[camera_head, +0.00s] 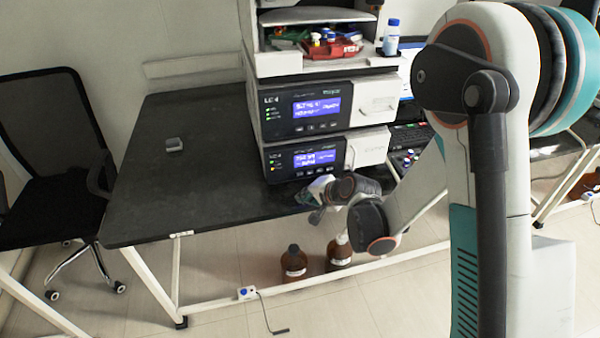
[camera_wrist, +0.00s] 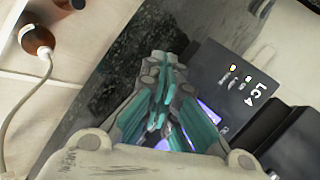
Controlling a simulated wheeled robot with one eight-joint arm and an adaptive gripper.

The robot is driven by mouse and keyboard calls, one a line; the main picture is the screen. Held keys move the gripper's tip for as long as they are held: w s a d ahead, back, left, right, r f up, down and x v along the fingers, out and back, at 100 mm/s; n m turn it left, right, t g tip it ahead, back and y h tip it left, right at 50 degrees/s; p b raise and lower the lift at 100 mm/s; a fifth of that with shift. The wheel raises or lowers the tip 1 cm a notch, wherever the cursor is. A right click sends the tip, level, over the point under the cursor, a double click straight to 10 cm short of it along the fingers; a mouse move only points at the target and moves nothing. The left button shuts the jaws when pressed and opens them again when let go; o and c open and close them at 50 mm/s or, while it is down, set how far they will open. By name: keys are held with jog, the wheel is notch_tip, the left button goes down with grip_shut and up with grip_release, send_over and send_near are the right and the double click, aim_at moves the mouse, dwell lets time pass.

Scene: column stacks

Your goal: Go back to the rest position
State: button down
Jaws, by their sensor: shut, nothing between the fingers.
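My gripper (camera_wrist: 163,98) shows in the wrist view with its teal-lined fingers together and nothing between them. In the head view my gripper (camera_head: 316,204) is small and partly hidden by my own wrist, over the front edge of the dark table (camera_head: 190,200). It is in front of the lower instrument module (camera_head: 320,158), whose blue screen is lit. In the wrist view the module marked LC4 (camera_wrist: 245,85) lies behind and to the right of the fingers. I cannot tell the exact gap between gripper and module.
Two brown bottles (camera_head: 294,263) stand on the floor below the table's front edge. The upper module (camera_head: 320,108) carries a tray with red and green items and a blue-capped bottle (camera_head: 391,38). A small grey block (camera_head: 174,145) lies on the table's clear left part. A black chair (camera_head: 55,150) stands left.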

jog(key=s+d+r+n+h, duration=0.1)
jog(key=s+d+r+n, duration=0.1)
jog(key=s+d+r, duration=0.45)
jog(key=s+d+r+n+h, duration=0.2)
jog(key=s+d+r, duration=0.15)
jog(key=r, duration=0.55)
jog(key=s+d+r+n+h, duration=0.1)
jog(key=s+d, duration=0.3)
jog(key=s, duration=0.5)
jog(key=s+d+r+n+h, duration=0.2)
jog(key=s+d, duration=0.3)
jog(key=s, duration=0.4)
jog(key=shift+s+d+r+n+g, duration=0.3)
jog(key=shift+s+r+n, duration=0.1)
jog(key=shift+r, duration=0.5)
